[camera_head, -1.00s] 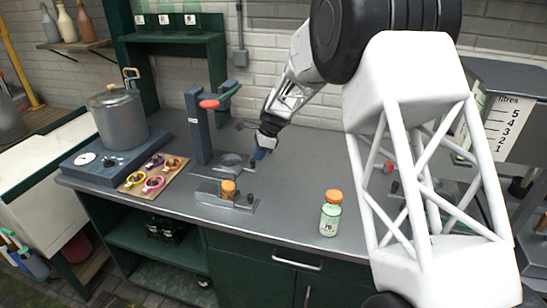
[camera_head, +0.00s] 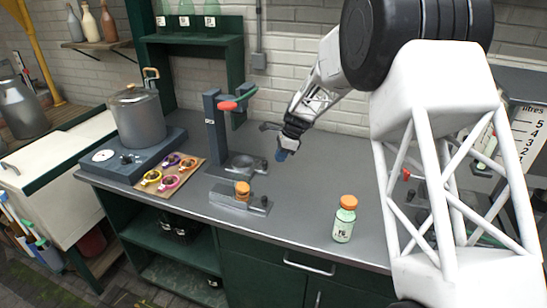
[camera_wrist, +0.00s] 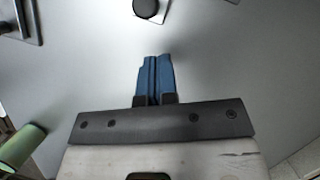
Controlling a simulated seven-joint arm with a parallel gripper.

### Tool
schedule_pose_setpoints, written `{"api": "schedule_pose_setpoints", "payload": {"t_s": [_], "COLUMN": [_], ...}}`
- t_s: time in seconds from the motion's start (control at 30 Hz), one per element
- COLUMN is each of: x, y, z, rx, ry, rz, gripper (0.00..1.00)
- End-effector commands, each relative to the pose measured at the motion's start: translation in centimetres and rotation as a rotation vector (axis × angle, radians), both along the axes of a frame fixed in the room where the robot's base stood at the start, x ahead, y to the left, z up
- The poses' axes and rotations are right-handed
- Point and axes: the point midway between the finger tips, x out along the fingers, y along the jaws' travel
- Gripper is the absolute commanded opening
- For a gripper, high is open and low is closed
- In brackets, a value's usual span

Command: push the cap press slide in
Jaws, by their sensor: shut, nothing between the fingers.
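The cap press has a grey post (camera_head: 215,128) with a red handle (camera_head: 228,106) and a round grey seat (camera_head: 241,163) at its foot. Its slide (camera_head: 228,198) sticks out in front of the seat, toward the counter's front edge. A small orange-capped piece (camera_head: 242,190) stands on the slide, with a dark knob at the slide's right end (camera_head: 265,203). My gripper (camera_head: 282,155) is above the counter to the right of the press, apart from it. Its blue fingers (camera_wrist: 155,75) are together and empty in the wrist view.
A green bottle with an orange cap (camera_head: 344,222) stands on the counter to the right. The counter between the press and the bottle is clear.

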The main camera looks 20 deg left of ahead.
Motion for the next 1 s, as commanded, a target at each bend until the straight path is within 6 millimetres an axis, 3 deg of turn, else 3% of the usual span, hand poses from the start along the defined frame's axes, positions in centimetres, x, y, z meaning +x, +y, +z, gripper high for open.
{"api": "schedule_pose_setpoints", "payload": {"t_s": [0.5, 0.7, 1.0], "x": [1.6, 1.8, 1.9], "y": [-3.0, -3.5, -3.6], "z": [7.6, 9.1, 9.5], "rx": [0.002, 0.001, 0.001], "ry": [-0.004, -0.001, -0.001], "rz": [-0.001, 0.001, 0.001], "gripper": [0.0, 0.0, 0.0]}}
